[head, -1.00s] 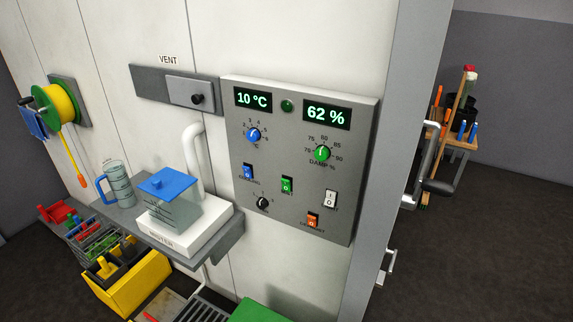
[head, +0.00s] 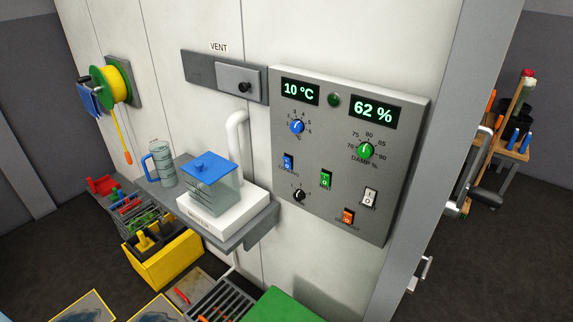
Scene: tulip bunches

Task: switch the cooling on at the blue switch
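The blue switch (head: 288,161) is a small rocker on the left of the grey control panel (head: 320,210), under the blue knob (head: 297,126). A partly legible label sits just below it. Its on or off position is too small to tell. The panel's left display (head: 299,92) reads 10 °C and its right display (head: 373,109) reads 62 %. A round green lamp (head: 333,100) between them looks dark. Neither of my grippers is in view.
A green switch (head: 325,180), a white switch (head: 370,197) and an orange switch (head: 348,216) share the panel. Left of it, a shelf (head: 262,222) juts out with a blue-lidded tank (head: 212,185) and a measuring jug (head: 162,165). A door handle (head: 480,165) projects at right.

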